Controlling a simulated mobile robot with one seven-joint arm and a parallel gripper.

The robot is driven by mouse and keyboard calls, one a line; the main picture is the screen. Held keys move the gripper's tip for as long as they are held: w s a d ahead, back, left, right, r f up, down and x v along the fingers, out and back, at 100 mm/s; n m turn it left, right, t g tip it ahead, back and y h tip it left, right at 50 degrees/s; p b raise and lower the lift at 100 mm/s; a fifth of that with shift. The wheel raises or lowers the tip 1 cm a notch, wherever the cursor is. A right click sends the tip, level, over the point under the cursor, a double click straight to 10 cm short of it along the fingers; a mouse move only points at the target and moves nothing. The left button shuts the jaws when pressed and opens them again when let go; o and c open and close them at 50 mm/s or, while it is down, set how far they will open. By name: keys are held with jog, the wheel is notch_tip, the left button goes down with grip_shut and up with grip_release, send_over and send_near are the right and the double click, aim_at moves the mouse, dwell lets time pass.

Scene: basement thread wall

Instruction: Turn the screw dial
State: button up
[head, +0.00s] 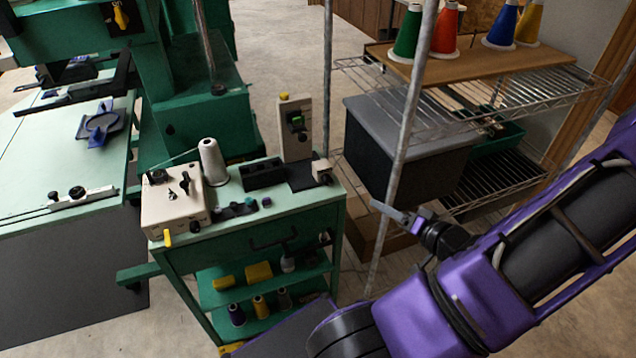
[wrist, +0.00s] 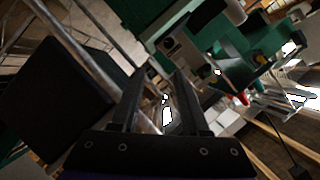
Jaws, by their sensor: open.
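My gripper (head: 398,214) is in front of the wire rack's post in the head view, to the right of the green cart and apart from it. In the wrist view my gripper (wrist: 163,78) shows two dark fingers spread apart with nothing between them. I cannot tell for sure which part is the screw dial. An upright beige device (head: 296,128) at the cart's back has a black and green knob (head: 297,121).
A white thread cone (head: 213,163) and a black block (head: 262,174) stand on the green cart (head: 300,199). A wire rack (head: 447,128) with a large dark box (head: 410,150) stands on the right. A green machine table (head: 45,180) is on the left.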

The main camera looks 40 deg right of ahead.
aim_at(330, 181)
jog(key=x, duration=0.5)
jog(key=a+b+x, duration=0.1)
jog(key=x, duration=0.5)
jog(key=r+b+x, duration=0.1)
jog(key=x, duration=0.5)
jog(key=shift+w+a+r, duration=0.1)
jog(key=shift+w+a, duration=0.15)
jog(key=shift+w, duration=0.1)
jog(key=shift+c, duration=0.2)
grip_shut()
